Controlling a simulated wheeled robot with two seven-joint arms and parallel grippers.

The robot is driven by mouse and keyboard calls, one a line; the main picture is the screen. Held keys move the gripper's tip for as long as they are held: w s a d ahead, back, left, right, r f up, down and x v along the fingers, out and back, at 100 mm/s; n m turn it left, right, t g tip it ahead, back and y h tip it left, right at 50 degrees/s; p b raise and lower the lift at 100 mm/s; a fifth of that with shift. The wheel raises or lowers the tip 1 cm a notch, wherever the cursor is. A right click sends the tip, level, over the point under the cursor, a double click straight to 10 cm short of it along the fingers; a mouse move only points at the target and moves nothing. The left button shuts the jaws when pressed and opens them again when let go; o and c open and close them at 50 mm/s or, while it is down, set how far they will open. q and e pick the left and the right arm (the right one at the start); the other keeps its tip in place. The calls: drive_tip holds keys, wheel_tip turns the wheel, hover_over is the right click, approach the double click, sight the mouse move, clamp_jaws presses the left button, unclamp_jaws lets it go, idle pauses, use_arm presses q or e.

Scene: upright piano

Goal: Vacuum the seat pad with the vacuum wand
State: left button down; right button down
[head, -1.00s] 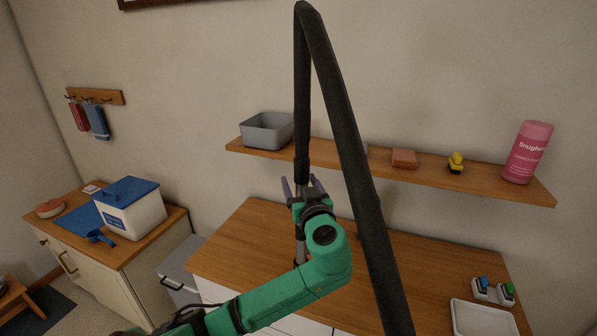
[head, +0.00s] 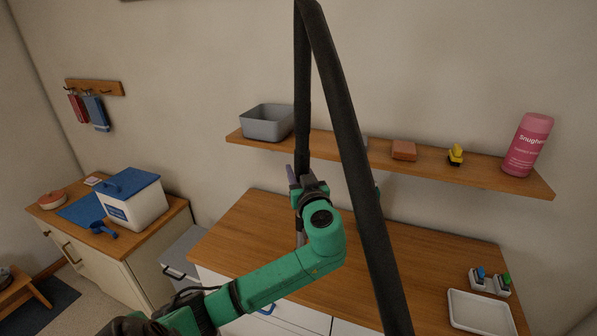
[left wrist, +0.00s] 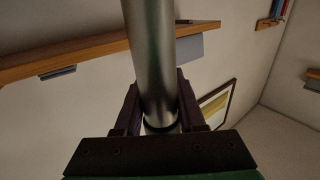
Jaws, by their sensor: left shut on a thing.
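My left gripper (head: 306,186) is shut on the vacuum wand, in front of the wall shelf and above the wooden counter. In the left wrist view the wand's grey metal tube (left wrist: 150,60) runs between my two fingers. In the head view a thin part of the tube shows just below the gripper. A thick black hose (head: 345,125) rises from the wand, bends sharply at the top of the view and comes down to the lower right. The wand's lower end is hidden. I see no seat pad in these frames. My right gripper is not in view.
The wall shelf (head: 430,173) holds a grey bin (head: 267,124), a sponge, a yellow figure and a pink bottle (head: 527,145). The counter (head: 250,225) is mostly clear, with a white tray (head: 480,312) at right. A blue-lidded box (head: 133,205) stands on the left cabinet.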

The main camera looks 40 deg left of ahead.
sight(298, 149)
use_arm(q)
drive_tip(key=shift+r+p, duration=1.15)
drive_tip(key=shift+r, duration=1.9)
